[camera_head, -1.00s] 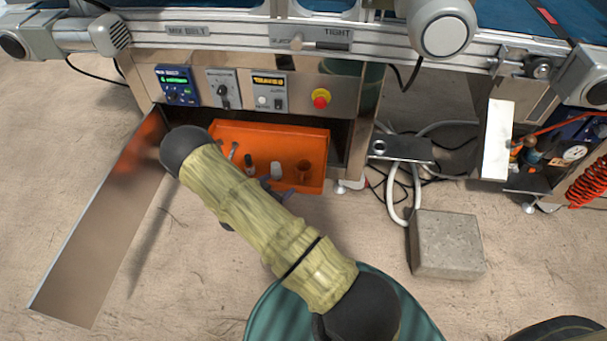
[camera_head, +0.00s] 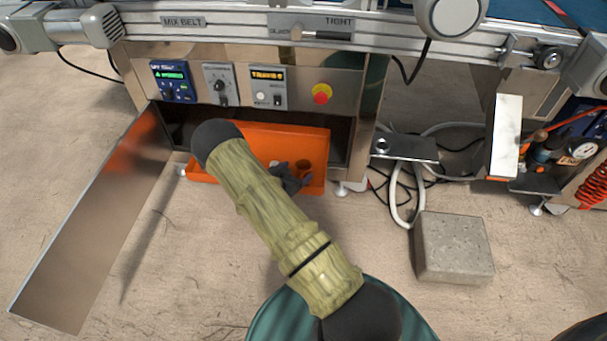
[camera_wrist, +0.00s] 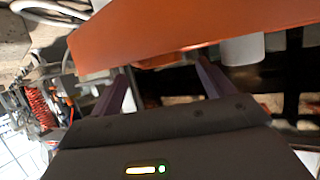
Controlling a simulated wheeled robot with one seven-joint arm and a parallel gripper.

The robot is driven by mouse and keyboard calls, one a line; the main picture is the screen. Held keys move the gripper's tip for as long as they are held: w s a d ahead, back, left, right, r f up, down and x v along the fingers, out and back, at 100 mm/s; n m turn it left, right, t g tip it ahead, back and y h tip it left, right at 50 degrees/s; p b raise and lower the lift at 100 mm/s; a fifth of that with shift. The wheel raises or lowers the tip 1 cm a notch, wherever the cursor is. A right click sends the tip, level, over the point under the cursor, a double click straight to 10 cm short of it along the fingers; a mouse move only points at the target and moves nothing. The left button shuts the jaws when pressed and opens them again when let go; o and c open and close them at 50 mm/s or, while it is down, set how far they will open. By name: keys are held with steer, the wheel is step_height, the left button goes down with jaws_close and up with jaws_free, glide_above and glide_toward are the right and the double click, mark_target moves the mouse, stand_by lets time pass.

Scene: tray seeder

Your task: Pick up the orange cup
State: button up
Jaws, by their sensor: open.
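The orange cup (camera_head: 304,167) stands at the right end of the orange tray (camera_head: 322,148), inside the open cabinet compartment. In the head view my dark gripper (camera_head: 292,178) is just left of and in front of the cup, apart from or touching it I cannot tell. In the wrist view the two fingers of my gripper (camera_wrist: 165,72) are spread. A broad orange tray surface (camera_wrist: 150,28) fills the top there. A small orange rounded piece shows between the fingertips; I cannot tell for sure that it is the cup. My arm hides the tray's left middle.
An open metal door (camera_head: 90,225) stands at the left of the cabinet. A control panel (camera_head: 225,85) with a red button (camera_head: 321,93) is above the compartment. A concrete block (camera_head: 453,247) and cables lie on the floor at right. A pale blurred object (camera_wrist: 242,50) shows in the wrist view.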

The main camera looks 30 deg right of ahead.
mark_target(299, 171)
steer(key=shift+d+f, duration=0.1)
steer(key=shift+w+d+f+b, duration=0.15)
steer(key=shift+f+b, duration=0.1)
steer(key=shift+b, duration=0.15)
steer(key=b+x, duration=0.3)
steer(key=x, duration=0.1)
steer(key=shift+f, duration=0.15)
steer(key=shift+w+d, duration=0.15)
steer(key=shift+d, duration=0.05)
steer(key=c, duration=1.1)
